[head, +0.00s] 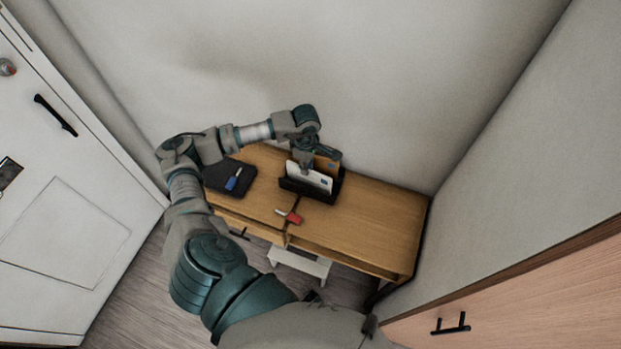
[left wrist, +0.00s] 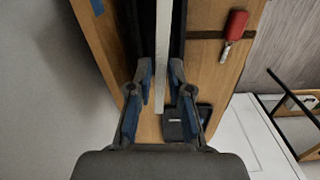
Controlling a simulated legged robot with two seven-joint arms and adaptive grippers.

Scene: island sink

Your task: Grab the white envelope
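The white envelope (head: 314,178) stands upright in a black holder (head: 318,196) on the wooden desk, in front of a brown envelope (head: 327,164). My left gripper (head: 305,168) is over the holder, pointing down at the white envelope's top. In the left wrist view the white envelope shows edge-on as a pale strip (left wrist: 163,45). The fingers of my left gripper (left wrist: 161,75) are parted, one on each side of this strip, with a small gap showing. My right gripper is not in view.
A black pad (head: 213,175) with a blue item (head: 233,183) lies left of the holder. A red-handled item (head: 293,217) lies near the desk's front edge. The desk's right part (head: 385,215) is clear. A wall stands close behind.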

